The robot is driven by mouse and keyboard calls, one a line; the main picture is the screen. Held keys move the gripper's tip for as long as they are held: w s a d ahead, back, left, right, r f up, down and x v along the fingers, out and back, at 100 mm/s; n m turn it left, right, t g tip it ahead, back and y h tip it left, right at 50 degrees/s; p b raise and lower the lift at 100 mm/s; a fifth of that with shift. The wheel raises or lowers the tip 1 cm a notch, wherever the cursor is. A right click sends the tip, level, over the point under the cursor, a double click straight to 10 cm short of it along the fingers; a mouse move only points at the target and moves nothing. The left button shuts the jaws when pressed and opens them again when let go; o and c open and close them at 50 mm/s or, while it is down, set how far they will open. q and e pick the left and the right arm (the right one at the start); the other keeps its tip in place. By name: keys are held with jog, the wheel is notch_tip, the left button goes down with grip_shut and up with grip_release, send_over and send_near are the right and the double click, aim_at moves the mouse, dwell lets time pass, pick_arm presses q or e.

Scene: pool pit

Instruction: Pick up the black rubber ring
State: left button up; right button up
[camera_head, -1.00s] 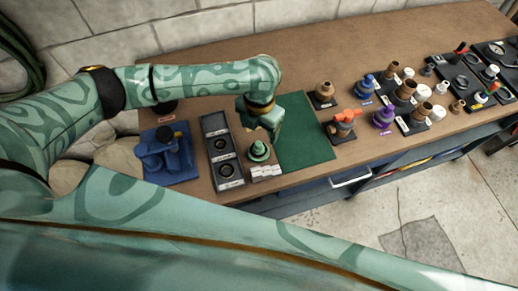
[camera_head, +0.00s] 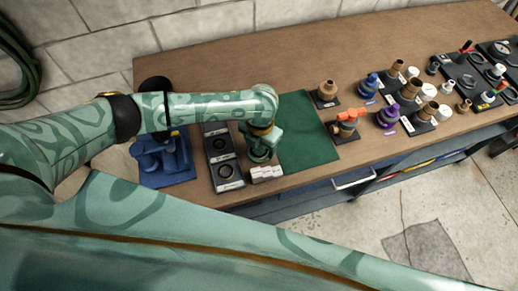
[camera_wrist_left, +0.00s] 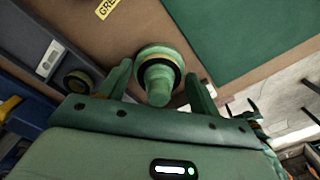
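In the left wrist view a green stepped fitting (camera_wrist_left: 158,88) stands between my fingers, with a black ring (camera_wrist_left: 177,73) around it below its knob. My left gripper (camera_wrist_left: 160,82) is open, one finger on each side of the fitting; I cannot tell whether either touches it. In the head view my left gripper (camera_head: 262,154) is low over the fitting's place and mostly hides it. Dark rings (camera_head: 226,171) also show in a black compartment tray (camera_head: 211,130) just left of it. My right gripper is out of view.
A green mat (camera_head: 305,135) lies right of the gripper, and a blue stand (camera_head: 165,160) is left of the tray. White labelled blocks (camera_head: 266,174) are at the front edge. Several fittings (camera_head: 390,112) crowd the table's right. The back of the table is clear.

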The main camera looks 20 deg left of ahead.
pick_arm(q)
jog(key=c, duration=0.7)
jog(key=shift+r, duration=0.1)
notch_tip(320, 180, up, 9)
jog(key=p, duration=0.3)
jog(key=shift+r+p, duration=0.4)
jog(key=shift+r, duration=0.1)
jog(key=shift+f, duration=0.1)
